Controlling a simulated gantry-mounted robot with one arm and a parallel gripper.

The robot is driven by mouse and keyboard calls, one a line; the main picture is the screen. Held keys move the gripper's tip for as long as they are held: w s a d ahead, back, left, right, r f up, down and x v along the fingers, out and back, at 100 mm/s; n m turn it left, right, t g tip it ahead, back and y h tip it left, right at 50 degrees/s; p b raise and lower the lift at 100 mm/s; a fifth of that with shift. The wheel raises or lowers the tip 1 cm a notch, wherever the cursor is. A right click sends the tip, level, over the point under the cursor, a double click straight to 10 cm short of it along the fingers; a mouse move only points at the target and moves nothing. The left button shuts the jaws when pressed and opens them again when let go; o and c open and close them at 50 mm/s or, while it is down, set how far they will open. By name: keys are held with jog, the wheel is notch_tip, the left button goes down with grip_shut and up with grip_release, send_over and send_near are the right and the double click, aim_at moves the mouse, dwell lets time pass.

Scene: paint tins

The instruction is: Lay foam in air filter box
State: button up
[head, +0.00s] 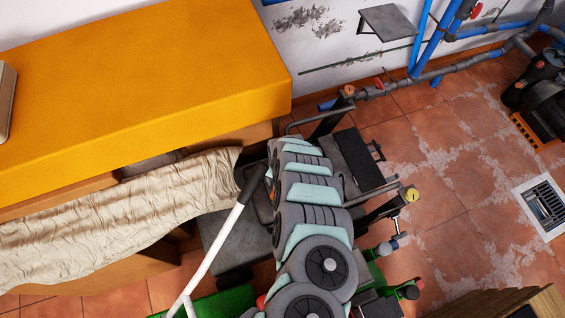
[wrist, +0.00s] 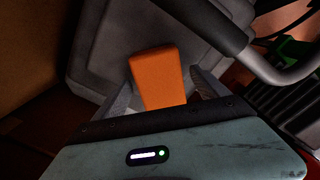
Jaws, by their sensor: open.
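An orange block, apparently the foam (wrist: 160,80), shows in the wrist view in front of a dark grey, rounded-edged panel or box part (wrist: 95,60). I cannot tell whether this grey part is the air filter box, or whether the foam rests on it. My gripper (wrist: 162,88) is open, with one grey finger on each side of the foam. A dark gap shows at the right finger; contact at the left is unclear. The lower end of the foam is hidden behind my gripper's body. In the head view my arm covers the work spot, and neither foam nor fingertips can be made out.
A thick grey bar (wrist: 240,45) crosses the upper right of the wrist view, close to my gripper. In the head view a yellow-orange slab (head: 140,80) and a draped cream cloth (head: 110,220) lie left of my arm. Tiled floor (head: 430,130) is open at right, with a drain grate (head: 547,205).

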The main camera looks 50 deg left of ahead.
jog(key=shift+w+f, duration=0.1)
jog(key=shift+f, duration=0.1)
jog(key=shift+c, duration=0.3)
jog(key=c, duration=1.5)
jog(key=shift+r, duration=0.15)
